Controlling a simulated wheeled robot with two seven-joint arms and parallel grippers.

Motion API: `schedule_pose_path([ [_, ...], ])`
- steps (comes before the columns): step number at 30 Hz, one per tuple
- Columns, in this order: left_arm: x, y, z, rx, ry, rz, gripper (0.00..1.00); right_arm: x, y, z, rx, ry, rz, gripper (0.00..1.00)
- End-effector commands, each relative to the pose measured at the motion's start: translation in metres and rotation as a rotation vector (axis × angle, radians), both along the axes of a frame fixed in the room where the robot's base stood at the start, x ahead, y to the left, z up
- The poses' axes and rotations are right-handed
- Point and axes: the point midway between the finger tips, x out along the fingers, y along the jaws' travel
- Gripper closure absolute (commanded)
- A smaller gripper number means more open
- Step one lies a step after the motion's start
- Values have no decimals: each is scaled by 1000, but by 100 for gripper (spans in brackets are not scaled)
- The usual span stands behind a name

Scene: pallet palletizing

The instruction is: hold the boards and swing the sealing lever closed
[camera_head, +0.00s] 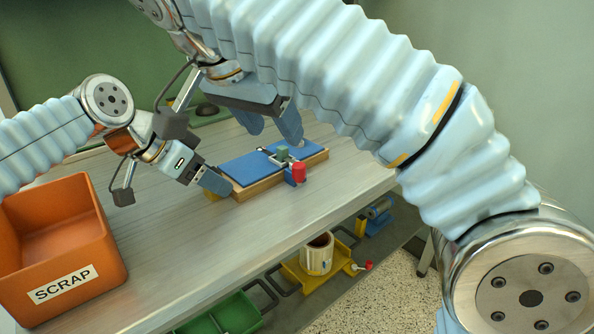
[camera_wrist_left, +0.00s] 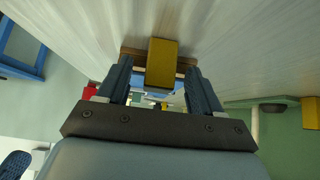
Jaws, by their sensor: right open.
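Boards with blue tops on a wooden base (camera_head: 250,173) lie on the bench in the head view. A green block (camera_head: 283,154) and a red lever knob (camera_head: 298,172) sit at their near side. The red knob also shows in the left wrist view (camera_wrist_left: 91,91). My left gripper (camera_head: 218,182) is at the boards' left end. In the left wrist view its fingers (camera_wrist_left: 160,88) are apart, with a yellow block (camera_wrist_left: 162,62) and the wooden end between or beyond them; I cannot tell whether they grip the boards. My right gripper (camera_head: 270,125) is open and empty above the boards' far side.
An orange SCRAP bin (camera_head: 62,282) stands at the front left of the bench (camera_head: 165,235). Below the bench's front edge are a green tray (camera_head: 225,315) and a yellow tray holding a roll (camera_head: 317,255). Bench surface between bin and boards is clear.

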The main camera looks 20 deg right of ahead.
Motion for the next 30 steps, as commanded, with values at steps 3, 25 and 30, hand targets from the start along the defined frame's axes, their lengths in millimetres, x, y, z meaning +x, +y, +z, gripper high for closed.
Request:
schedule_pose_path([
  [3, 0, 0, 1, -1, -1, -1, 34, 0, 0, 0, 0, 0, 0, 46],
  [25, -30, 66, 88, -2, -3, 1, 34, 0, 0, 0, 0, 0, 0, 46],
  [30, -33, 70, 93, -1, 0, 0, 34, 0, 0, 0, 0, 0, 0, 46],
])
